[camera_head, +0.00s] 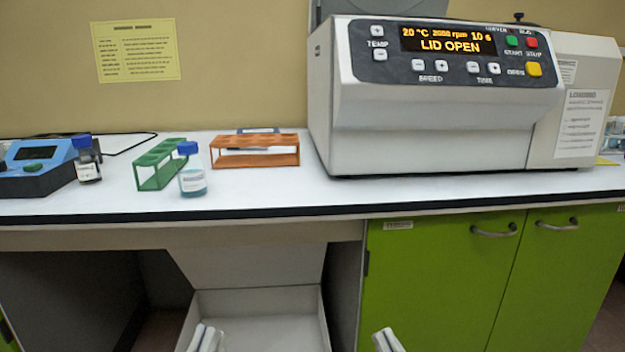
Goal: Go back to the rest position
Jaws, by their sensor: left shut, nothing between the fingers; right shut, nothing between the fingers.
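My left gripper (207,339) shows at the bottom edge, left of the middle, in front of the open white box under the bench. Its pale fingers are shut with nothing between them. My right gripper (387,341) shows at the bottom edge, right of the middle, in front of the green cabinet. It is shut and empty. Only the tips of both grippers are in view; the arms are out of the picture. Both are below the bench top and apart from everything on it.
On the white bench (270,188) stand a centrifuge (440,110) reading "LID OPEN", a green rack (160,165), an orange rack (255,152), two blue-capped bottles (192,178) (88,165) and a blue device (38,168). Below are a white box (262,325) and green cabinet doors (440,285).

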